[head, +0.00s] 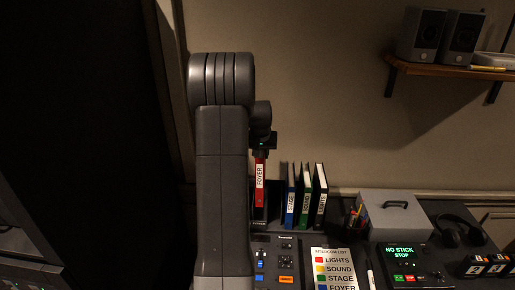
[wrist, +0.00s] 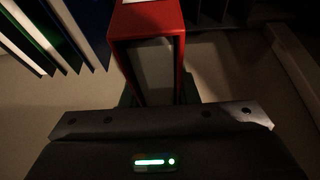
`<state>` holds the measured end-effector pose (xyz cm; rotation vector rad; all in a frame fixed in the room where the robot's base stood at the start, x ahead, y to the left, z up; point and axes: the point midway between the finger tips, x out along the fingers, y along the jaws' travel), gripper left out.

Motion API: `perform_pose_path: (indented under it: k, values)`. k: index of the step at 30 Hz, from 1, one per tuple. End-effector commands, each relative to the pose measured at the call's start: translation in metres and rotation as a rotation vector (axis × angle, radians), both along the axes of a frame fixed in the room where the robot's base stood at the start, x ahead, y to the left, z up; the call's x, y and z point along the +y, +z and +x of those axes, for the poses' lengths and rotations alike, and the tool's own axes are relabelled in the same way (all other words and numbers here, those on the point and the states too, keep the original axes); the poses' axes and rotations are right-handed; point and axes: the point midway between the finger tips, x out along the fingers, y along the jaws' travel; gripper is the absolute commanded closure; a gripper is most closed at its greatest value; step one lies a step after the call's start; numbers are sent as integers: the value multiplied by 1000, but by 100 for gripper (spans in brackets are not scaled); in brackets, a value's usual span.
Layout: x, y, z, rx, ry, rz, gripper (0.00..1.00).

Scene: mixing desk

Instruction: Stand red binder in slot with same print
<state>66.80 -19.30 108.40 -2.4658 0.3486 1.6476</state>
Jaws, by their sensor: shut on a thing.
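The red binder (head: 260,196) hangs upright under my gripper (head: 261,152), its white spine label reading FOYER. My gripper is shut on its top end. In the wrist view the red binder (wrist: 147,22) shows its red edges around a grey inside, between the jaws. The binder's lower end is close to a dark rack (head: 259,224) at the left of the desk. I cannot tell whether it is inside a slot or just above one. The small slot print there is too small to read.
Blue (head: 290,196), green (head: 304,196) and black (head: 320,196) binders stand close to the right. A pen holder (head: 356,215), a grey box (head: 397,212) and headphones (head: 458,230) are further right. An intercom list (head: 334,268) and control panels lie in front.

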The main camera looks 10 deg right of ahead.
Motion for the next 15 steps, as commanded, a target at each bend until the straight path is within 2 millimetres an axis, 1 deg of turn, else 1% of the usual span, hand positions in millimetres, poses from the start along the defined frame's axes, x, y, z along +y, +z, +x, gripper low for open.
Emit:
perform_pose_path:
  k: [3,15]
  values:
    - [0,-11,0,-1,1,-1,100]
    - [1,-42,0,-2,1,-1,100]
